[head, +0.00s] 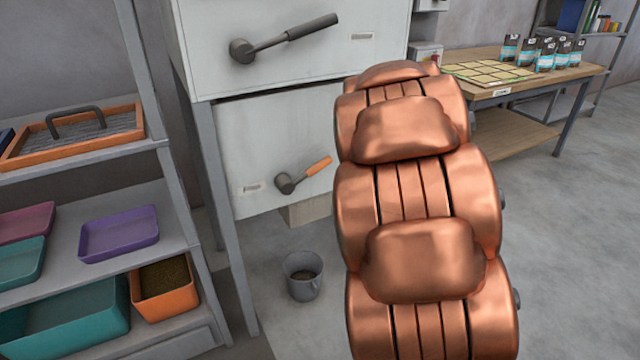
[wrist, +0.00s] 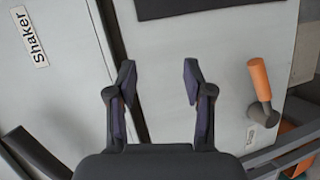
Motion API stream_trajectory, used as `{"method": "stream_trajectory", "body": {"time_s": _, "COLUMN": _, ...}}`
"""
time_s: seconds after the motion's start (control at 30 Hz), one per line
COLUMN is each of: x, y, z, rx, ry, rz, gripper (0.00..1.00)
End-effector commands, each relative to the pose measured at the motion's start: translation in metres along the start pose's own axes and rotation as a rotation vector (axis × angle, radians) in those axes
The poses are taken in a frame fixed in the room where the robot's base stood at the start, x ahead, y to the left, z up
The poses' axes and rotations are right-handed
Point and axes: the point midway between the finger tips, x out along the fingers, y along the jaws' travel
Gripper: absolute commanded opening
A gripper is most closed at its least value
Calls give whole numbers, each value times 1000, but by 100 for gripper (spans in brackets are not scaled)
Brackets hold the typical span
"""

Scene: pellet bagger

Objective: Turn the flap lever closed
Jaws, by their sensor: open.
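In the head view a lever with an orange grip (head: 318,166) and a dark round hub sits on the lower pale panel of the machine (head: 275,140). It tilts up to the right. In the wrist view the orange-gripped lever (wrist: 261,88) is at the right, apart from my gripper. A second lever (head: 290,35) with a dark grip is on the upper panel, also tilted up to the right. My gripper (wrist: 157,78) is open and empty, facing the pale panel, with the orange lever to the right of its fingers. In the head view my arm hides the gripper.
A grey bucket (head: 303,276) stands on the floor below the machine. A shelf with trays and bins (head: 120,232) is at left. A wooden table (head: 490,75) with bags is at right. A "Shaker" label (wrist: 30,37) shows in the wrist view. The floor at right is clear.

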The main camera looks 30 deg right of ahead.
Motion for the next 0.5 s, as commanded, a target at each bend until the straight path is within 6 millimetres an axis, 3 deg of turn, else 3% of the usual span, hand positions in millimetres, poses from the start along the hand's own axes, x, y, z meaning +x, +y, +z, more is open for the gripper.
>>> {"method": "stream_trajectory", "body": {"time_s": 0.03, "x": 16, "y": -19, "z": 6, "rx": -59, "ry": 40, "rz": 27, "gripper": 52}}
{"method": "stream_trajectory", "body": {"time_s": 0.2, "x": 45, "y": -51, "z": 2, "rx": -259, "ry": 223, "rz": 122, "gripper": 52}}
{"method": "stream_trajectory", "body": {"time_s": 0.33, "x": 57, "y": -87, "z": -2, "rx": -387, "ry": 374, "rz": 190, "gripper": 52}}
{"method": "stream_trajectory", "body": {"time_s": 0.5, "x": 56, "y": -132, "z": -7, "rx": -496, "ry": 556, "rz": 273, "gripper": 52}}
